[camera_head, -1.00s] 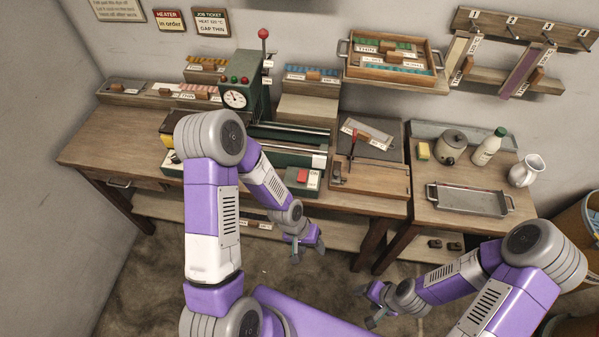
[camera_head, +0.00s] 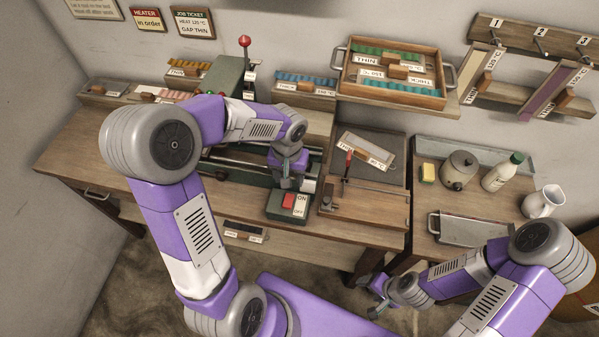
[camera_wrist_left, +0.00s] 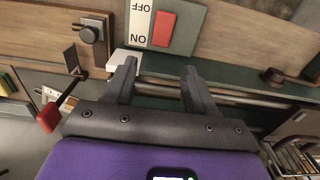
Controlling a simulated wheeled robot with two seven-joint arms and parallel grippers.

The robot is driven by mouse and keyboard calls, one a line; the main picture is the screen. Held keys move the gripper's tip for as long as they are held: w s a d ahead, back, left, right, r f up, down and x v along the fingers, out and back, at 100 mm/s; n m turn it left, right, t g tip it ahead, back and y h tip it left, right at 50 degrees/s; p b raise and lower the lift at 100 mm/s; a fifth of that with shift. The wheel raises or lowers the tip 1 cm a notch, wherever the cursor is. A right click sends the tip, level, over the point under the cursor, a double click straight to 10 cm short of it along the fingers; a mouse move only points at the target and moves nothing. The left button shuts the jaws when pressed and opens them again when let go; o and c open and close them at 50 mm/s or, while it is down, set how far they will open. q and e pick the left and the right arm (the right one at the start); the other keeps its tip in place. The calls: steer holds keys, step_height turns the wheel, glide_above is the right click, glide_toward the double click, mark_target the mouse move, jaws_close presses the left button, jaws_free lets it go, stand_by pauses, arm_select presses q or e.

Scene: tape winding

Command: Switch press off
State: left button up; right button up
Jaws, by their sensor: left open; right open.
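The press (camera_head: 232,76) is a green machine on the bench, partly hidden behind my left arm. Its switch is a red rocker (camera_head: 288,201) on a green block at the press's front right, beside a white ON/OFF label (camera_head: 301,205). The rocker also shows in the left wrist view (camera_wrist_left: 163,30), just beyond the fingertips. Which side of it is pressed in, I cannot tell. My left gripper (camera_head: 287,182) is open and empty, pointing down just behind the switch, apart from the rocker. My right gripper (camera_head: 378,300) is open and empty, low in front of the side table.
A wooden board with a red-handled lever (camera_head: 348,160) stands right of the switch. A metal tray (camera_head: 470,230), a lidded pot (camera_head: 459,170), a bottle (camera_head: 503,172) and a jug (camera_head: 543,202) are on the side table. A red-knobbed lever (camera_head: 245,42) rises from the press.

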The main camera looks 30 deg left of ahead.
mark_target(290, 194)
arm_select(q)
step_height(290, 194, down, 8)
steer(key=shift+s+r+b, duration=0.1)
steer(key=shift+r+b, duration=0.1)
steer(key=shift+b, duration=0.7)
jaws_close()
steer(key=t+b, duration=0.1)
steer(key=b, duration=0.2)
steer(key=t+b, duration=0.1)
steer(key=b, duration=0.3)
steer(key=t+b, duration=0.1)
steer(key=b, duration=0.3)
steer(key=shift+s+d+r+t+y, duration=0.1)
steer(key=shift+s+r+t+y, duration=0.15)
steer(key=shift+s+t+y, duration=0.15)
steer(key=shift+r+b, duration=0.2)
steer(key=shift+b, duration=0.15)
jaws_free()
